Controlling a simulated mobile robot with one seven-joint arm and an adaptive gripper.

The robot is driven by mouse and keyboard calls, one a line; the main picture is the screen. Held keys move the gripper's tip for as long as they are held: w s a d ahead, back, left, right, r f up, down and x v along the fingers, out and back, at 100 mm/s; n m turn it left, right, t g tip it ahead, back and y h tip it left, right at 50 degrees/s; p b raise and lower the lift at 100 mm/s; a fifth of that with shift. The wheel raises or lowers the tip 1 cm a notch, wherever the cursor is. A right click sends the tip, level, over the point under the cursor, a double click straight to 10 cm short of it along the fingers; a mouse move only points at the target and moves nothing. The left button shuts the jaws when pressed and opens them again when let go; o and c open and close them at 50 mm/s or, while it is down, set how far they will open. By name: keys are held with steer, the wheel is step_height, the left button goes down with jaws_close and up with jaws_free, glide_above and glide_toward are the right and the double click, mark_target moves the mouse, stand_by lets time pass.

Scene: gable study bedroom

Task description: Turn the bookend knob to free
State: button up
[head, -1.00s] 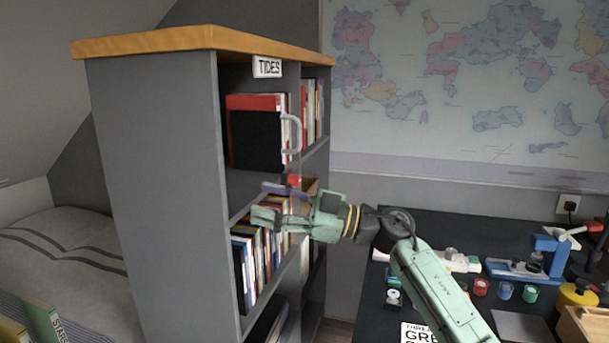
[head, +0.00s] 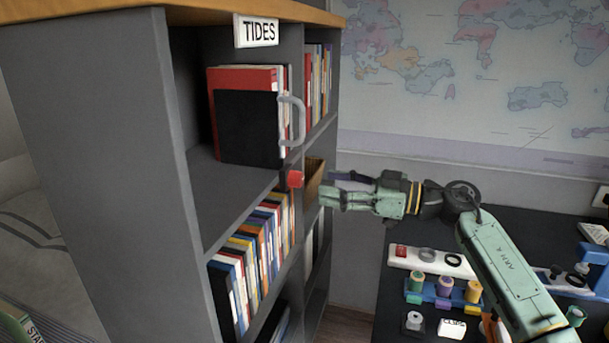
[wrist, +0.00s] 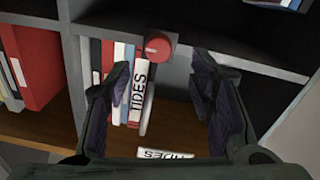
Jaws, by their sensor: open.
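The red knob (head: 295,179) sits at the front edge of the shelf, below the grey handle (head: 292,120) of the black bookend (head: 248,128). In the wrist view the round red knob (wrist: 157,46) faces me on a grey mount, with a pale mark on its face. The mark's setting is too small to read. My gripper (head: 327,187) is open and empty, just right of the knob in the head view, with a visible gap. In the wrist view my gripper (wrist: 160,66) has its fingers on either side, the knob beyond the tips.
A "TIDES" sign (head: 256,31) hangs at the top of the bookcase (head: 110,150). Books (head: 250,245) fill the lower shelf, and a "TIDES" spine (wrist: 136,85) shows between my fingers. The dark desk (head: 385,300) holds spools and small items.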

mark_target(302, 180)
steer(key=p+x, duration=0.1)
steer(key=x, duration=0.6)
steer(key=shift+p, duration=0.4)
steer(key=shift+c, duration=0.5)
steer(key=shift+f, duration=0.1)
steer(key=c, duration=1.1)
